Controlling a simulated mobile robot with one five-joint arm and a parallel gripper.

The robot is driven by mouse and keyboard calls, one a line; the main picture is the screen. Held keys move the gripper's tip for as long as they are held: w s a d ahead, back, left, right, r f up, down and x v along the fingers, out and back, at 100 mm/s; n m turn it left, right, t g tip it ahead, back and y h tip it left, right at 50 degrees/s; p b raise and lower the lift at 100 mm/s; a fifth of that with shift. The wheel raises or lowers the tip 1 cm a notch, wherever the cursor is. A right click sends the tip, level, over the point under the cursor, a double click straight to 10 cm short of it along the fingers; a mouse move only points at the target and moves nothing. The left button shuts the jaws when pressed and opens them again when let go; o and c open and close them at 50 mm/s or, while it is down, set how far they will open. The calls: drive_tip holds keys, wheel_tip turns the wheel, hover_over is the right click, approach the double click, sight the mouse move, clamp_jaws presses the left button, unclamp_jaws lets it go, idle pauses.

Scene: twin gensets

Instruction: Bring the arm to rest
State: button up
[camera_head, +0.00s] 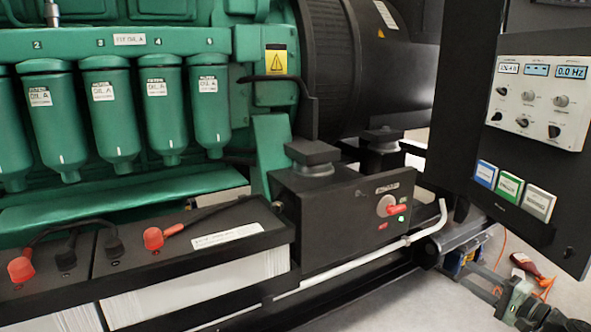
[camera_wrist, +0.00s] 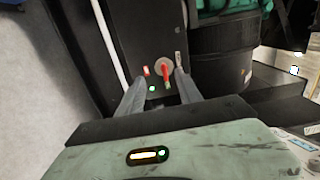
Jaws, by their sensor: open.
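My gripper (camera_wrist: 160,80) is open and empty in the wrist view. Its two grey fingers point at a black box with a rotary switch (camera_wrist: 163,69), which has a red handle, and a lit green lamp beside it. The switch appears between the fingertips but beyond them. In the head view my gripper (camera_head: 474,279) is low at the right edge, above the floor and apart from the black switch box (camera_head: 335,228). The red handle (camera_head: 397,209) points right there, with a green lamp below it.
Green filters (camera_head: 110,120) on the engine stand at the left. Batteries (camera_head: 200,278) with red and black terminals are in front. A control panel (camera_head: 536,98) with displays and knobs stands at the right. A red object (camera_head: 525,264) with an orange cord lies on the floor near my gripper.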

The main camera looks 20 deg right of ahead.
drive_tip(key=w+a+f+n+g+y+p, duration=0.1)
drive_tip(key=w+a+n+g+y, duration=0.1)
drive_tip(key=w+a, duration=0.55)
drive_tip(key=w+a+n+g+y, duration=0.2)
drive_tip(key=w+a+y, duration=0.15)
drive_tip(key=a, duration=0.75)
drive_tip(key=w+a+f+n+g+y+p, duration=0.1)
drive_tip(key=w+a+n+g+y, duration=0.1)
drive_tip(key=w+a, duration=0.55)
drive_tip(key=s+a+f+n+g+h+p, duration=0.1)
drive_tip(key=a+f+n+g, duration=0.3)
drive_tip(key=a, duration=0.9)
drive_tip(key=s+a+f+n+g+h+p, duration=0.15)
drive_tip(key=a+f+g, duration=0.3)
drive_tip(key=a, duration=0.75)
drive_tip(key=s+a+f+n+g+h, duration=0.2)
drive_tip(key=s+f+n+g+h, duration=0.15)
drive_tip(key=f+h, duration=0.35)
drive_tip(key=s+d+f+h, duration=0.1)
drive_tip(key=d+f+h, duration=0.1)
drive_tip(key=d, duration=0.5)
wheel_tip(320, 180, up, 38)
drive_tip(key=p, duration=3.8)
drive_tip(key=shift+s+d+t+h, duration=0.15)
drive_tip(key=shift+d+t+h, duration=0.05)
drive_tip(key=shift+t+h, duration=0.1)
